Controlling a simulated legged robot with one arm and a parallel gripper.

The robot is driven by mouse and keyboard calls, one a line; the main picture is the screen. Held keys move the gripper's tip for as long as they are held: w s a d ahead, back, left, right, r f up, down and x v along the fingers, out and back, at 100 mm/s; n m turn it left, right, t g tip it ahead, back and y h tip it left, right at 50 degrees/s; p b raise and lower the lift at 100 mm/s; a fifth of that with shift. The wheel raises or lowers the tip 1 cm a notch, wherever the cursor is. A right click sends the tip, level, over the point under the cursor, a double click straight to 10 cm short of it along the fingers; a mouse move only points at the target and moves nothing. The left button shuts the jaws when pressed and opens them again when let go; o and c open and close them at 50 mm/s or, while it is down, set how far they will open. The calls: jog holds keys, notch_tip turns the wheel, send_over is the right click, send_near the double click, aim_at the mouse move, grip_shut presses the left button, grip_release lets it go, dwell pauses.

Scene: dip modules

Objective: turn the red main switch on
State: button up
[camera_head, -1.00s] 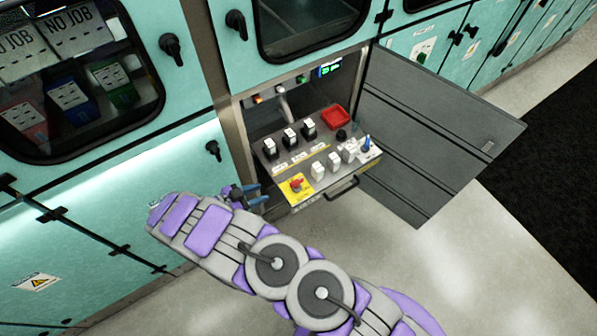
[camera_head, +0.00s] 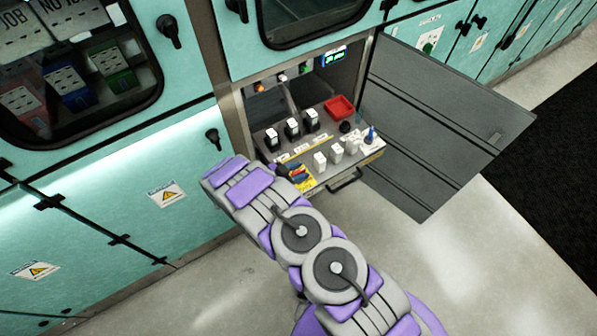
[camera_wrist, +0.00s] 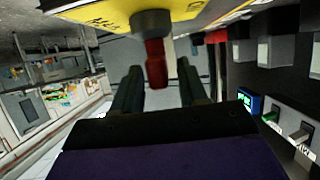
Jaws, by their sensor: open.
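The red main switch (camera_wrist: 154,62) shows in the wrist view as a red handle on a dark round base, fixed to a yellow plate (camera_wrist: 108,14). My gripper (camera_wrist: 160,80) is open, with one finger on each side of the red handle in that view. I cannot tell whether either finger touches it. In the head view my gripper (camera_head: 297,172) is at the left front corner of the pull-out panel, over the yellow plate (camera_head: 304,184). It mostly hides the red switch there, so the handle's turn cannot be read.
A grey door (camera_head: 430,140) hangs open at right. Teal cabinets (camera_head: 110,170) stand at left; the floor in front is clear.

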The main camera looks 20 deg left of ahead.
jog(key=shift+w+a+f, duration=0.1)
jog(key=shift+w+f, duration=0.05)
jog(key=shift+w, duration=0.05)
jog(key=shift+c, duration=0.4)
grip_shut()
